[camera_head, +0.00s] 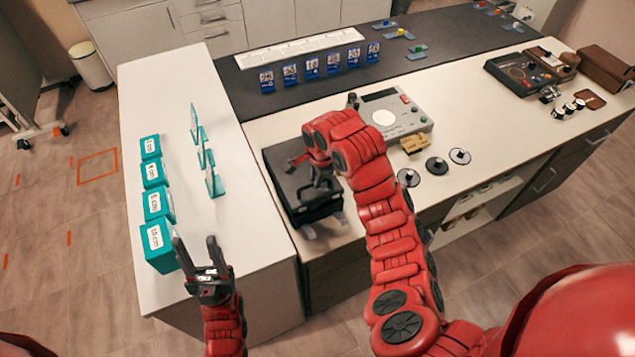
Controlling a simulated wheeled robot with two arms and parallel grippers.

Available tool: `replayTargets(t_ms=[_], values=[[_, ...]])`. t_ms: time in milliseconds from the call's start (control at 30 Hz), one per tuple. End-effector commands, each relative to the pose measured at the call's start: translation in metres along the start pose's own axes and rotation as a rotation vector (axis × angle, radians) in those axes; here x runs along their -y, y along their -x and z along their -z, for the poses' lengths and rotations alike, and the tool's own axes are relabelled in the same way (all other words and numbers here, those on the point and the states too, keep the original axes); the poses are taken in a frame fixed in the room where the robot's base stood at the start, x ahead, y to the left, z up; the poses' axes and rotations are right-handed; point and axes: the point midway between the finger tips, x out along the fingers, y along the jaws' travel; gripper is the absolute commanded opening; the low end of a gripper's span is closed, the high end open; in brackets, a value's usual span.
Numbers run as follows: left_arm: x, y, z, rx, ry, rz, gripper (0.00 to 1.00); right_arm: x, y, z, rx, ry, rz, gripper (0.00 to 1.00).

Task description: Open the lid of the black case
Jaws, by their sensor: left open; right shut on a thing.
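The black case (281,175) sits on the white counter left of the middle in the head view, near the front edge. Its lid looks down, though my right arm and gripper hide part of the top and right side. My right gripper (318,185) is over the case's right part, shut on the case; the exact spot it grips is hard to make out. My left gripper (197,250) is open and empty, above the front end of the left counter, right of the teal boxes.
Teal boxes (160,243) and upright teal panels (214,182) stand on the left counter (165,90). Blue cards (312,68) stand at the back.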

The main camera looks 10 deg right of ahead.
Motion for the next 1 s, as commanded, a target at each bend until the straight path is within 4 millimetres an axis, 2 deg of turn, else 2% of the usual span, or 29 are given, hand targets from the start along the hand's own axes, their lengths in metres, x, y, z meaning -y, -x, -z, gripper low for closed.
replayTargets(t_ms=[33, 200, 467, 800, 1000], values=[[0.0, -0.007, 0.001, 0.0, 0.0, 0.0, 0.5, 0.008, 0.012, -0.001, 0.002, -0.001, 0.008, 0.0], [0.001, -0.02, 0.003, 0.0, 0.0, 0.0, 0.5, 0.029, 0.036, -0.002, 0.002, 0.002, 0.009, 0.0], [0.001, -0.021, 0.004, 0.0, 0.0, 0.0, 0.5, 0.051, 0.053, -0.002, 0.001, 0.002, 0.01, 0.0], [0.001, -0.009, 0.002, 0.0, 0.0, 0.0, 0.5, 0.079, 0.072, -0.002, 0.005, 0.002, -0.114, 0.0], [0.0, -0.004, 0.001, 0.0, 0.0, 0.0, 0.5, 0.09, 0.078, -0.002, 0.001, 0.005, -0.119, 0.0]])
